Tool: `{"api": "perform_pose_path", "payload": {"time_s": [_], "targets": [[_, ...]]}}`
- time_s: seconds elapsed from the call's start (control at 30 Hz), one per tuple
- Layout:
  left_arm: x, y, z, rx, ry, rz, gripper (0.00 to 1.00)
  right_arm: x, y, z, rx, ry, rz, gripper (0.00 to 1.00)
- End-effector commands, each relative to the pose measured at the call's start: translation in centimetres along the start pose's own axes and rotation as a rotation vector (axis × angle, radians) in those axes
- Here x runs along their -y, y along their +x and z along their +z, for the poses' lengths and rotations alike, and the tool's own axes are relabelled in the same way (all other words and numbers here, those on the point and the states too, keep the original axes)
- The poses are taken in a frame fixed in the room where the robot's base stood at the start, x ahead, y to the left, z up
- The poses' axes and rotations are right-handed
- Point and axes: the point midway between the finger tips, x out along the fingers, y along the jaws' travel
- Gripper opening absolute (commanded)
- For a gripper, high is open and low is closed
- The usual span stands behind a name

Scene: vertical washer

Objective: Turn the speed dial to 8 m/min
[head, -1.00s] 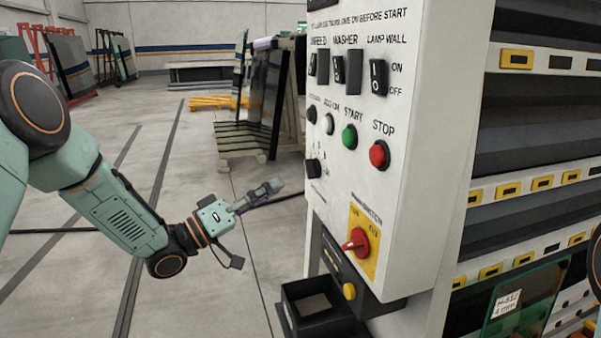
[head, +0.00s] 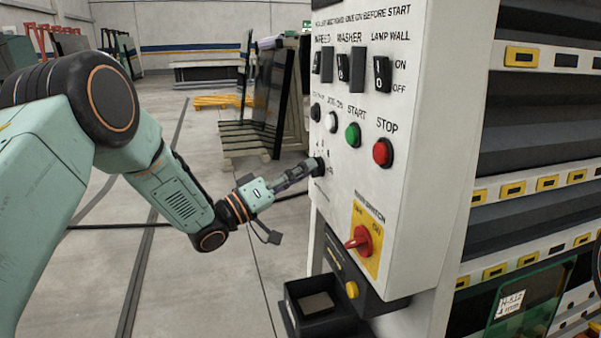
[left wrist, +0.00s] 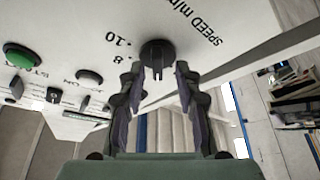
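The black speed dial (head: 320,166) is at the lower left of the white control panel's front face. In the left wrist view the dial (left wrist: 157,50) shows large, with "SPEED m/min" and the marks 10 and 8 beside it. I cannot tell which mark its ridge points to. My left gripper (head: 308,168) is at the panel, right in front of the dial. In the left wrist view its fingers (left wrist: 158,75) are apart, one on each side of the dial's ridge, with gaps visible. My right gripper is out of view.
Above the dial are a white button (head: 331,122), a green start button (head: 353,135), a red stop button (head: 382,152) and black rocker switches (head: 381,74). A red main switch (head: 362,240) on a yellow plate sits below right. A black open box (head: 312,306) stands below.

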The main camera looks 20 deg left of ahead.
Motion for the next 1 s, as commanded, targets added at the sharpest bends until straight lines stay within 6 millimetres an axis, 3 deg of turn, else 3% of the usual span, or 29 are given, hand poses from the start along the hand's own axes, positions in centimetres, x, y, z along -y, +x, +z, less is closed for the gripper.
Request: {"api": "perform_pose_path", "payload": {"time_s": [0.37, 1.0], "targets": [[0.0, 0.0, 0.1, 0.001, 0.0, 0.001, 0.0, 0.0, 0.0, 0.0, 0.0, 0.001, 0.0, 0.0], [0.2, -0.1, 0.0, -0.004, 0.085, 0.036, 0.0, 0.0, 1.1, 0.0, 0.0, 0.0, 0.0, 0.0]]}}
